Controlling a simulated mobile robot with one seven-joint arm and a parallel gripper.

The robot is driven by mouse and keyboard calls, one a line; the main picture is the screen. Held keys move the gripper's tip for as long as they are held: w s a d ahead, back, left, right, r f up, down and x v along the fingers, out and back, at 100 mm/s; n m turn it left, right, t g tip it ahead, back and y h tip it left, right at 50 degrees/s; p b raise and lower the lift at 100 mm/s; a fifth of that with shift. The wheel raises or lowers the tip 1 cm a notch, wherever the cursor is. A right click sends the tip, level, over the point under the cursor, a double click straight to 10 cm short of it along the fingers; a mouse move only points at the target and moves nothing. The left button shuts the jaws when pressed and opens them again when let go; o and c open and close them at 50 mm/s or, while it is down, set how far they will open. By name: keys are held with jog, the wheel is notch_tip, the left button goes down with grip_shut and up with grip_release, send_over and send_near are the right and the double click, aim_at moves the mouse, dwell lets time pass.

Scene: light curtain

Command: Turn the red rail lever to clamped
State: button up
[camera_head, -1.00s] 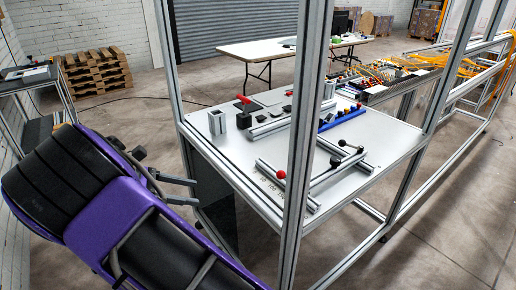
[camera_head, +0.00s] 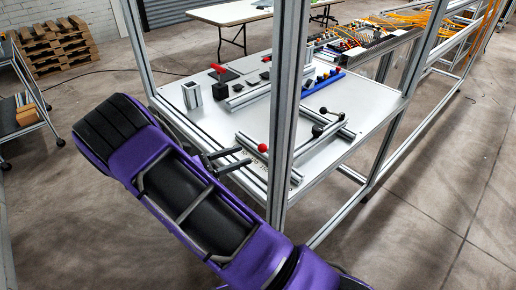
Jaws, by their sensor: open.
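A red ball knob (camera_head: 262,148) sits at the near left of a pair of aluminium rails on the white table (camera_head: 357,97). It is partly beside the front frame post, and its lever arm cannot be made out. Black ball-ended levers (camera_head: 323,111) stand at the right end of these rails. A separate red handle (camera_head: 218,69) stands on a black base farther back. My gripper (camera_head: 246,155) is open, its two dark fingers pointing right at the table's left edge. Its tips appear just left of the red ball knob; whether they overlap it in depth I cannot tell.
An upright frame post (camera_head: 287,100) stands right of the red knob and hides part of the table. Another post (camera_head: 139,45) stands at the left corner. A square metal block (camera_head: 192,95) and a blue rail (camera_head: 321,83) are on the table.

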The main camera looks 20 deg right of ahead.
jog(key=d, duration=0.4)
jog(key=w+d, duration=0.1)
jog(key=d, duration=0.1)
jog(key=shift+d, duration=0.4)
grip_shut()
dwell(1.0)
